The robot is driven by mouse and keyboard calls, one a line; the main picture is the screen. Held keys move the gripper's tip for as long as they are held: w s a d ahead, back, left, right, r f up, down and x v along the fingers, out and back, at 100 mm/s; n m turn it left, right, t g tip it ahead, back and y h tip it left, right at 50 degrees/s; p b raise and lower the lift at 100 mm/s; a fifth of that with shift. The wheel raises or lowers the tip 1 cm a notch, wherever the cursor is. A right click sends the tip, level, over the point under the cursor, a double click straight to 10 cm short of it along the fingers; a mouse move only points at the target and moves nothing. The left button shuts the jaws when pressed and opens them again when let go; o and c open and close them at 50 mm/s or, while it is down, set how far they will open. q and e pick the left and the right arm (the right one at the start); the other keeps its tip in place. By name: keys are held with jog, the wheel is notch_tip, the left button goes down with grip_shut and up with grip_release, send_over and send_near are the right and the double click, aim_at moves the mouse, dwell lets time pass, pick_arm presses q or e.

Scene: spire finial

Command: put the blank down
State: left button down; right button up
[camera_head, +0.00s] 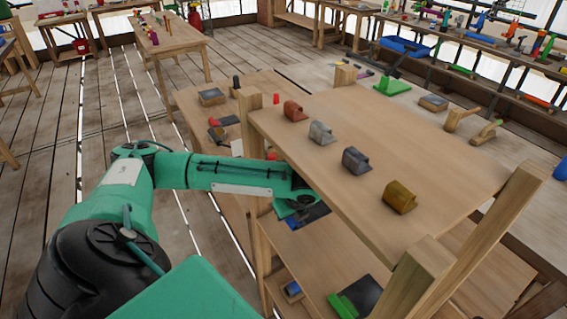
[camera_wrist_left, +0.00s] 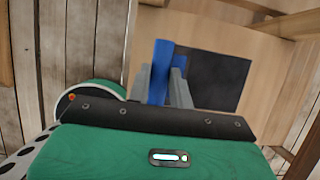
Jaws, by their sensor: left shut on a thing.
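My left gripper (camera_wrist_left: 167,85) is shut on a blue bar-shaped piece (camera_wrist_left: 161,70), which I take to be the blank. The piece stands up between the two grey fingers in the left wrist view. A dark rectangular pad (camera_wrist_left: 220,80) lies on a wooden shelf surface just beyond and to the right of it. I cannot tell whether the piece touches the shelf. In the head view my left arm reaches in from the left beside the shelf unit, and its fingers are largely hidden by the upper board (camera_head: 330,165). My right gripper is not in view.
Red, grey, dark blue and yellow-brown blocks (camera_head: 400,197) stand in a row on the upper board. Wooden posts (camera_head: 250,115) rise at its corners. A lower shelf holds a green piece (camera_head: 342,305) and a dark pad (camera_head: 368,293). Benches with tools stand behind.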

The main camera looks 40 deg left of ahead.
pick_arm(q)
jog(key=shift+w+a+r, duration=0.1)
jog(key=shift+w+a, duration=0.05)
jog(key=shift+a, duration=0.4)
jog(key=shift+w+a, duration=0.15)
jog(key=shift+a, duration=0.35)
notch_tip(320, 180, down, 2)
jog(key=shift+w+a+f+p, duration=0.1)
jog(key=shift+f+p, duration=0.05)
jog(key=shift+p, duration=0.25)
jog(key=shift+f, duration=0.6)
notch_tip(320, 180, down, 2)
jog(key=shift+f+p, duration=0.15)
jog(key=shift+p, duration=0.35)
jog(key=shift+f, duration=0.4)
jog(key=shift+a+f, duration=0.15)
jog(key=shift+f, duration=0.2)
jog(key=shift+p, duration=0.3)
jog(key=c, duration=1.3)
grip_release()
jog(key=shift+f, duration=0.1)
jog(key=shift+o, duration=0.2)
